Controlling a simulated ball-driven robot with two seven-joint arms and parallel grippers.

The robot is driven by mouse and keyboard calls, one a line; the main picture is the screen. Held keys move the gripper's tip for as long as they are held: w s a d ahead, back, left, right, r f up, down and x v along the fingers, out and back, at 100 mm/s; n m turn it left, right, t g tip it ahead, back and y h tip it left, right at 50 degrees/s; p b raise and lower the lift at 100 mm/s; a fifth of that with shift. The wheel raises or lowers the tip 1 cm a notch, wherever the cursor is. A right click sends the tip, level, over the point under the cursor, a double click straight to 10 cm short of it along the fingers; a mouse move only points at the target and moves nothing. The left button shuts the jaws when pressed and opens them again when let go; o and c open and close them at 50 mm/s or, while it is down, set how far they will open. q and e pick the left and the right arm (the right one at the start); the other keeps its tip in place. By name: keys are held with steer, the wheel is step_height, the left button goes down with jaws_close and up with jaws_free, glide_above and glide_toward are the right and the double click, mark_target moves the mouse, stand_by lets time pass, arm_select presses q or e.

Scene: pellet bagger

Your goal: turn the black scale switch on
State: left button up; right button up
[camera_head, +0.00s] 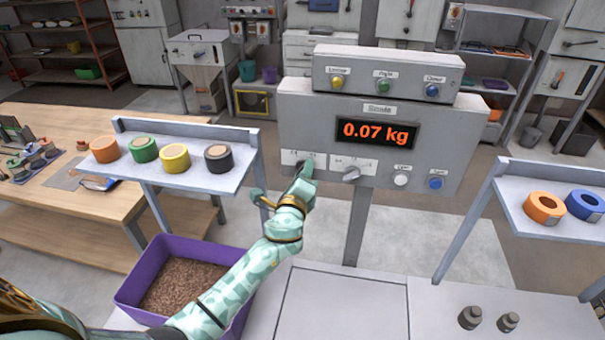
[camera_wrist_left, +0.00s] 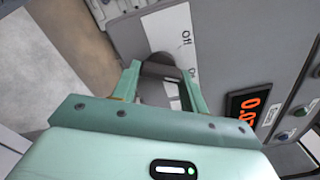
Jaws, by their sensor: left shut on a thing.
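The scale's grey panel (camera_head: 447,160) stands in the middle, with a red display (camera_head: 376,132) reading 0.07 kg. The black switch (camera_wrist_left: 160,68) shows in the left wrist view as a dark knob between my fingers, beside a white label with "Off" and "On". My left gripper (camera_head: 304,174) reaches up to the panel's lower left in the head view and covers most of the switch there. The left gripper (camera_wrist_left: 161,76) is shut on the switch. I cannot tell the switch's exact setting. My right gripper is not in view.
A grey selector knob (camera_head: 351,174), a white button (camera_head: 401,180) and a blue button (camera_head: 435,183) sit right of my gripper. A shelf (camera_head: 190,183) with several tape rolls stands at left. A purple bin (camera_head: 126,291) of pellets is below my arm.

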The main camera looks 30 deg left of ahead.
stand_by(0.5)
arm_select(q)
steer(key=o, duration=1)
steer(key=b+v, duration=0.1)
steer(key=v, duration=1.5)
steer(key=shift+s+f, duration=0.1)
steer(key=shift+s, duration=0.05)
